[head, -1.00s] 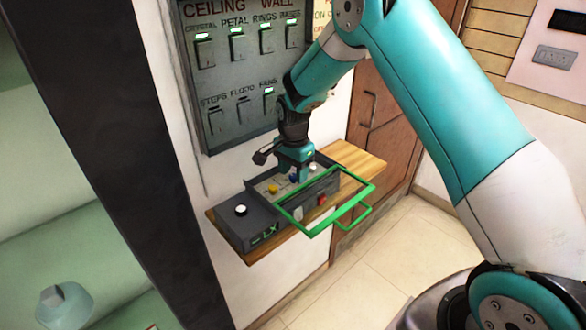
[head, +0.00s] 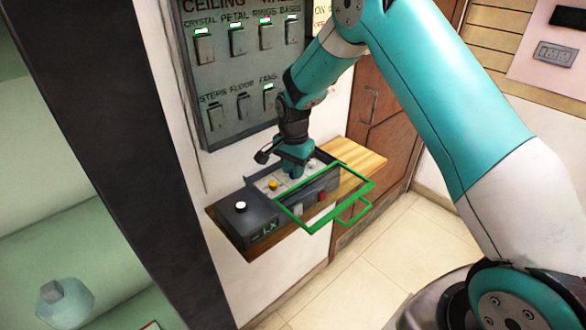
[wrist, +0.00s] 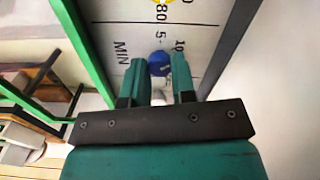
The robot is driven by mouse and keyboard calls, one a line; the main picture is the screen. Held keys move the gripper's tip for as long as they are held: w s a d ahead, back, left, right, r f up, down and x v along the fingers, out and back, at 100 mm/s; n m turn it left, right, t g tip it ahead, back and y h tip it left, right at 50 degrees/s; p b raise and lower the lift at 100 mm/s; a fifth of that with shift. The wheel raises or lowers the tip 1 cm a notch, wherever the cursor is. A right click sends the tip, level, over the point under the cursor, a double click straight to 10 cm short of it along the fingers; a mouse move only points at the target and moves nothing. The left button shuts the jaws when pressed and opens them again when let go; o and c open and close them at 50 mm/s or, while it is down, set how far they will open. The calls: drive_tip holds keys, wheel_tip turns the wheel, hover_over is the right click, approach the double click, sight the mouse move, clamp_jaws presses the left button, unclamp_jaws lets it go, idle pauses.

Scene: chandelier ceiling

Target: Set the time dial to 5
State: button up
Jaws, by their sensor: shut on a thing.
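The blue dial (wrist: 159,64) sits on a pale panel (wrist: 130,20) marked "MIN", "5", "10" and "80" in the wrist view. The 5 is just above the blue dial and "MIN" is to its left. My gripper (wrist: 158,60) is shut on the dial, one finger on each side. No pointer mark on the dial can be made out. In the head view, my gripper (head: 295,168) is down at the control box (head: 262,228), and hides the blue dial.
A yellow knob (head: 273,185) is left of my gripper. The box's green-framed lid (head: 290,217) stands open in front. A white button (head: 241,206) is on the left end. A switch panel (head: 230,80) hangs on the wall behind. The shelf's right end (head: 355,160) is bare.

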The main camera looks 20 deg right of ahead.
drive_tip(key=n+b, duration=0.1)
drive_tip(key=n, duration=0.5)
drive_tip(key=n+b, duration=0.1)
drive_tip(key=n, duration=0.3)
drive_tip(key=shift+n, duration=0.4)
idle(0.4)
drive_tip(key=o, duration=0.9)
wheel_tip(320, 180, up, 18)
drive_tip(key=b, duration=0.3)
drive_tip(key=shift+f, duration=0.25)
drive_tip(key=shift+n, duration=0.3)
